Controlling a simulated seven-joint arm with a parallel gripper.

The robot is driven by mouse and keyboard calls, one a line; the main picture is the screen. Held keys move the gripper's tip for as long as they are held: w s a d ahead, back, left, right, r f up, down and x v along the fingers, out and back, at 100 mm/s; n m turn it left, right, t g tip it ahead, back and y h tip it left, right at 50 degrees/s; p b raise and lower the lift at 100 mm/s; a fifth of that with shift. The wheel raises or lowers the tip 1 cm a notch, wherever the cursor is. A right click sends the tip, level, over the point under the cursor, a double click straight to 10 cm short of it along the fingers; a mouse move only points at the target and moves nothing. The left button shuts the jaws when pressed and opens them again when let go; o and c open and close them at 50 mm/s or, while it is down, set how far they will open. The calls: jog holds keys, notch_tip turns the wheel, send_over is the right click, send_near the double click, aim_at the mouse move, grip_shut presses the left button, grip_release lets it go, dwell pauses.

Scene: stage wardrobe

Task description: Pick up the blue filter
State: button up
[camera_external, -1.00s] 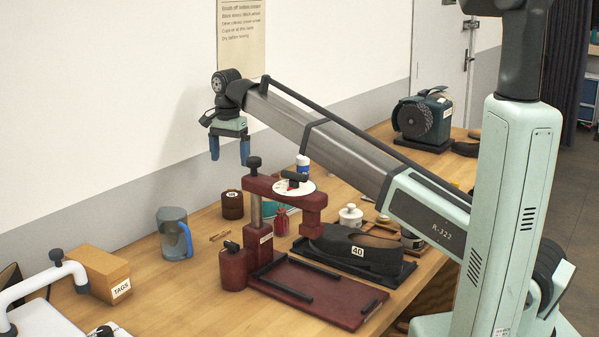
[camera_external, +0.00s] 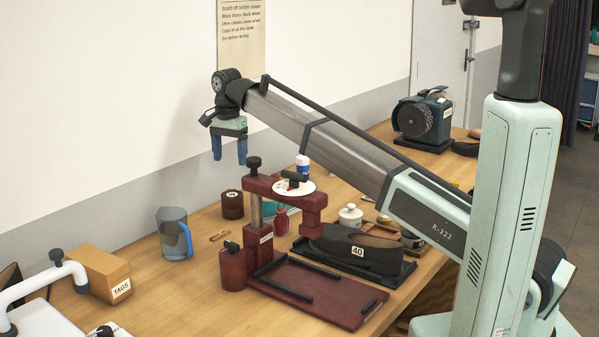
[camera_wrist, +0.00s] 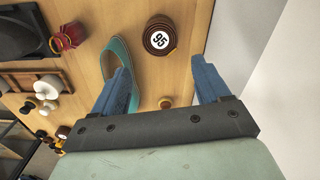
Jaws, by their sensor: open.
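No clearly marked filter shows. The nearest match is a grey-blue see-through jug (camera_external: 171,236) with a bright blue handle, upright on the bench at the left in the external view. I cannot tell if it is the filter. My gripper (camera_external: 230,158) hangs in the air, pointing down, higher than the jug and to its right in the picture. Its two blue fingers are apart with nothing between them. In the wrist view my gripper (camera_wrist: 161,77) is also open, above the bench. The jug does not show there.
A brown round tin (camera_external: 232,204) stands right of the jug; it also shows in the wrist view (camera_wrist: 160,35). A dark red press (camera_external: 262,215) with a tray stands in front. A cardboard box (camera_external: 104,273) labelled TAGS is at left. A wall runs behind.

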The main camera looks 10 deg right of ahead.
notch_tip(320, 180, up, 5)
jog(key=w+d+m+t+y, duration=0.35)
jog(key=w+d+m, duration=0.25)
jog(key=d, duration=0.5)
jog(key=w+d+m+t+y, duration=0.2)
jog(key=w+d+m+y, duration=0.3)
jog(key=d, duration=0.7)
jog(key=w+d+m+t+y, duration=0.25)
jog(key=w+d+m, duration=0.45)
jog(key=d, duration=0.4)
send_near(298, 166)
jog(key=d, duration=0.2)
jog(key=w+d, duration=0.1)
jog(key=shift+d+r, duration=0.25)
jog(key=shift+d, duration=0.1)
jog(key=x, duration=0.7)
jog(key=shift+w+a+f, duration=0.15)
jog(key=shift+w+a, duration=0.05)
jog(key=shift+a, duration=0.1)
jog(key=shift+s+a+x, duration=0.1)
jog(key=shift+s+x, duration=0.05)
jog(key=shift+x, duration=0.85)
jog(key=shift+s+a+x, duration=0.1)
jog(key=shift+x, duration=0.9)
jog(key=shift+s+a+x, duration=0.1)
jog(key=shift+s+x, duration=0.05)
jog(key=shift+x, duration=0.85)
